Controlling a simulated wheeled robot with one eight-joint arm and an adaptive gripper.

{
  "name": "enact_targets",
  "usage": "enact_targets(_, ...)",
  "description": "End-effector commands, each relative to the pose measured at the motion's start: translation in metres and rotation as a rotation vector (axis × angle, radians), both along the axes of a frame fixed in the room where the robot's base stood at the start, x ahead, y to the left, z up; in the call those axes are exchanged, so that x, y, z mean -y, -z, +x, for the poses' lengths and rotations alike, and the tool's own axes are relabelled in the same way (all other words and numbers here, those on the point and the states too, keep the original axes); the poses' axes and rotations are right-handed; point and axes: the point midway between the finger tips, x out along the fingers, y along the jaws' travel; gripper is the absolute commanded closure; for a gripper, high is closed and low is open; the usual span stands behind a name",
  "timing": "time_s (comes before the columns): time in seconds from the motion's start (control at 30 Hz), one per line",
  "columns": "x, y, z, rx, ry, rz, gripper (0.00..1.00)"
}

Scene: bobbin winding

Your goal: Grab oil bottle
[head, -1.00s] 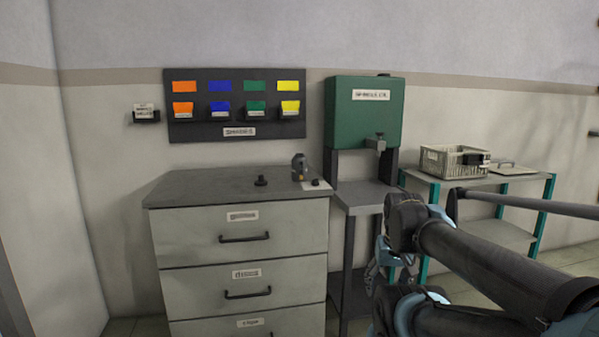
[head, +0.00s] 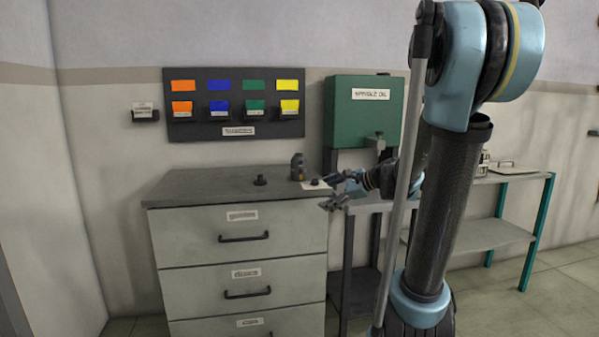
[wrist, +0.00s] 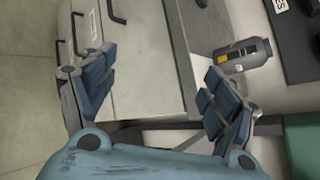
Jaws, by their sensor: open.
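A small dark grey bottle (head: 298,167) with a yellowish mark, which I take for the oil bottle, stands near the right back of the drawer cabinet's top. In the wrist view the bottle (wrist: 243,54) shows beyond the tip of the right-hand finger, outside the gap between the fingers. My gripper (head: 332,190) is open and empty, to the right of the bottle near the cabinet's right edge. In the wrist view my gripper (wrist: 160,68) has its blue-padded fingers spread, with the cabinet front between them.
A green spindle oil tank (head: 350,115) with a tap stands over a small table to the right. A coloured bin board (head: 236,130) hangs on the wall behind.

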Motion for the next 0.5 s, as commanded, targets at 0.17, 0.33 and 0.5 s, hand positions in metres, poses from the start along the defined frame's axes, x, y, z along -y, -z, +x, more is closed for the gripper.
enact_targets(0.17,0.001,-0.026,0.058,-0.123,0.124,0.291,0.20)
enact_targets(0.33,0.008,-0.045,0.102,-0.237,0.201,0.539,0.20)
enact_targets(0.5,0.016,-0.054,0.127,-0.314,0.238,0.698,0.20)
